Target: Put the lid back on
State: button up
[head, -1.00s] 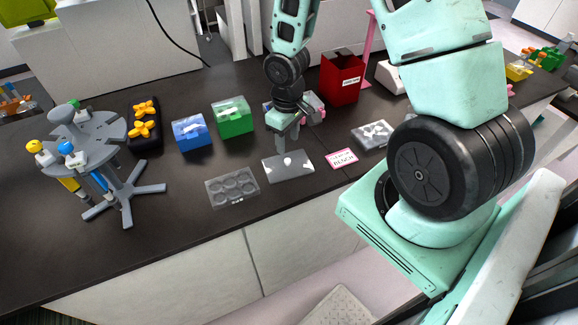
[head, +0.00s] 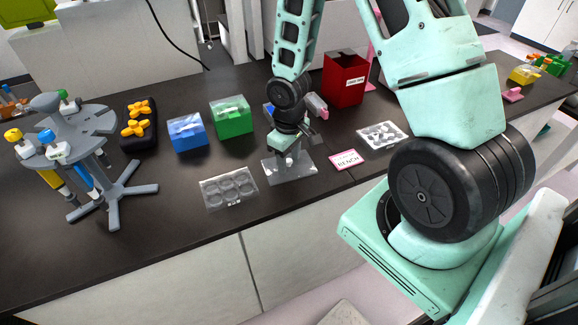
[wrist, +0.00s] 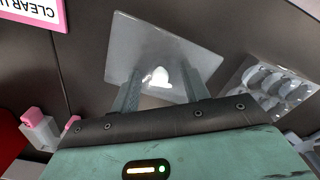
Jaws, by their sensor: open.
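A clear, flat lid (head: 309,168) lies on the dark bench in the head view. It fills the top middle of the wrist view (wrist: 175,38), with a bright white spot near its near edge. A clear plate with several round wells (head: 229,187) sits uncovered to the left of the lid in the head view; it shows at the right of the wrist view (wrist: 268,84). My gripper (head: 290,167) is over the lid, pointing down. In the wrist view its two fingers (wrist: 163,92) are apart, on either side of the white spot. I cannot tell whether they touch the lid.
A pink-edged label card (head: 347,160) and another well plate (head: 382,135) lie to the right. Blue (head: 187,133) and green (head: 232,117) boxes, a red bin (head: 344,78) and a pipette stand (head: 112,190) surround the area. Bench in front of the lid is clear.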

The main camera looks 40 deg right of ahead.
aim_at(289, 160)
jog(key=shift+s+f, duration=0.15)
jog(key=shift+f, duration=0.1)
grip_shut()
notch_tip(289, 160, up, 7)
jog(key=p, duration=0.6)
jog(key=shift+f, duration=0.4)
